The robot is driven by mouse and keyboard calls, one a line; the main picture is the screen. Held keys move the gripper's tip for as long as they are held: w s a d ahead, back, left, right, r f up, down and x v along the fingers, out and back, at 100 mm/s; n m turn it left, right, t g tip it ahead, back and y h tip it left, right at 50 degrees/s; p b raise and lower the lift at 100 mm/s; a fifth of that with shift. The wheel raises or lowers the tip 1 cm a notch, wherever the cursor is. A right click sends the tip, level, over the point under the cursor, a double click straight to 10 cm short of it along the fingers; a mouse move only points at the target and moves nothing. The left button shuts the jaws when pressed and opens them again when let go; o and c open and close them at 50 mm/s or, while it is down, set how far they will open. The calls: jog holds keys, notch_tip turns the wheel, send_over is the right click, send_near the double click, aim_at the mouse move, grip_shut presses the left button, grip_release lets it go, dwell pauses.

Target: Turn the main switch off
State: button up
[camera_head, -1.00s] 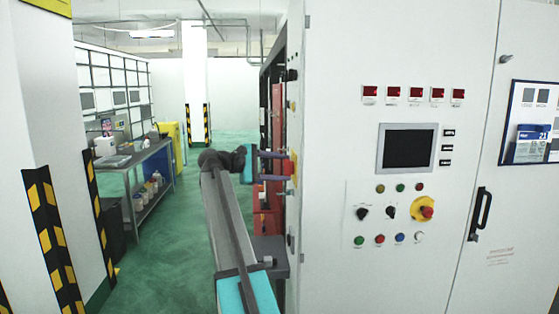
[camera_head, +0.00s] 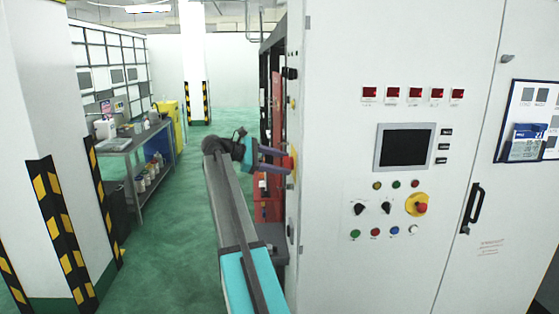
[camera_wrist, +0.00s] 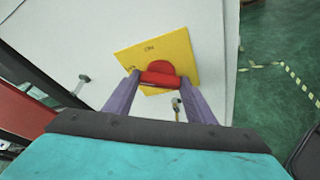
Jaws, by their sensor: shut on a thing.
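The main switch is a red knob (camera_wrist: 162,74) on a square yellow plate (camera_wrist: 178,45), fixed to the side of a white cabinet.
The white cabinet front (camera_head: 340,80) holds a screen (camera_head: 404,147), several buttons and a red emergency stop (camera_head: 421,208). A small key-like fitting (camera_wrist: 177,107) hangs near the plate. A workbench (camera_head: 130,145) stands at the left. The green floor between is clear.

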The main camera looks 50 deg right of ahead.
dwell(0.4)
jog(key=o, duration=1)
jog(key=shift+d+f, duration=0.1)
jog(key=shift+d, duration=0.05)
jog(key=shift+o, duration=0.2)
jog(key=b+v, duration=0.4)
jog(key=v, duration=1)
